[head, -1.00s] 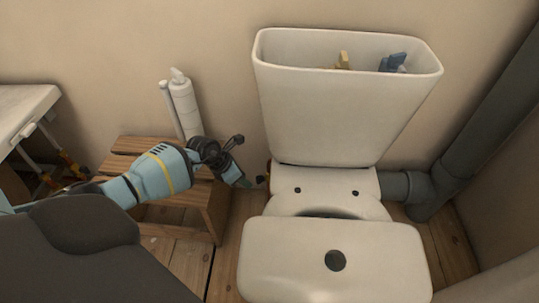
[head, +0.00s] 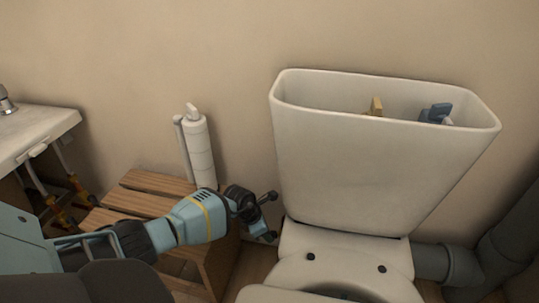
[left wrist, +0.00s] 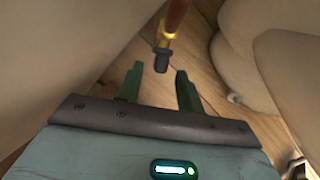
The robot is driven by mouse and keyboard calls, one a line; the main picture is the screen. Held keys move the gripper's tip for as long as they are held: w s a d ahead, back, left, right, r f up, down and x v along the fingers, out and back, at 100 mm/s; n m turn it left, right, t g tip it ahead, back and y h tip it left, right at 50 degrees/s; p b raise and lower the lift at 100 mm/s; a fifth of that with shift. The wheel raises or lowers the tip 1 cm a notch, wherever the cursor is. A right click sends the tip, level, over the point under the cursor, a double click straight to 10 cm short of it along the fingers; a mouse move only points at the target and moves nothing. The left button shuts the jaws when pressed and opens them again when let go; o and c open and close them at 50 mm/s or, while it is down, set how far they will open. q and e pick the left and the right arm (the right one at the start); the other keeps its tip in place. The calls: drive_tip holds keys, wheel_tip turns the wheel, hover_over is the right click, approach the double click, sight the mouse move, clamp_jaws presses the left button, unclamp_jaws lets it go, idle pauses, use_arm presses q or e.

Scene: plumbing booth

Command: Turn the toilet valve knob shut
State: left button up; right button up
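The toilet valve shows in the left wrist view as a dark grey knob (left wrist: 162,61) on a brass body (left wrist: 164,42) with a copper pipe. My left gripper (left wrist: 159,70) is open, its two green fingers apart on either side of the line to the knob. The knob appears just beyond the fingertips, roughly centred and not gripped. In the head view my left gripper (head: 272,216) is beside the lower left corner of the white cistern (head: 370,175), and the valve is hidden there. My right gripper is not in view.
The open cistern holds yellow and blue parts (head: 435,114). A slatted wooden stool (head: 150,183) stands under my left forearm, with a white cylinder (head: 200,155) behind it. A sink (head: 35,135) is at the left, and a grey drain pipe (head: 435,262) at the right.

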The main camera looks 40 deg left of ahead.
use_arm(q)
drive_tip(key=shift+b+x, duration=0.5)
drive_tip(key=shift+x, duration=0.55)
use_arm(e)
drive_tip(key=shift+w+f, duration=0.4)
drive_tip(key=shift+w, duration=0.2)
use_arm(q)
drive_tip(key=shift+c, duration=0.5)
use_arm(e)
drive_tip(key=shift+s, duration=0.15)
use_arm(q)
clamp_jaws()
drive_tip(key=t+y+p, duration=0.1)
drive_tip(key=y+p, duration=0.1)
drive_tip(key=p, duration=0.2)
drive_tip(key=shift+s+d, duration=0.1)
drive_tip(key=shift+d, duration=0.05)
drive_tip(key=shift+f+m+t+y+p, duration=0.1)
drive_tip(key=shift+m+t+y+p, duration=0.35)
drive_tip(key=shift+y, duration=0.35)
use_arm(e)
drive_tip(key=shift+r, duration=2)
use_arm(q)
drive_tip(key=shift+s, duration=0.1)
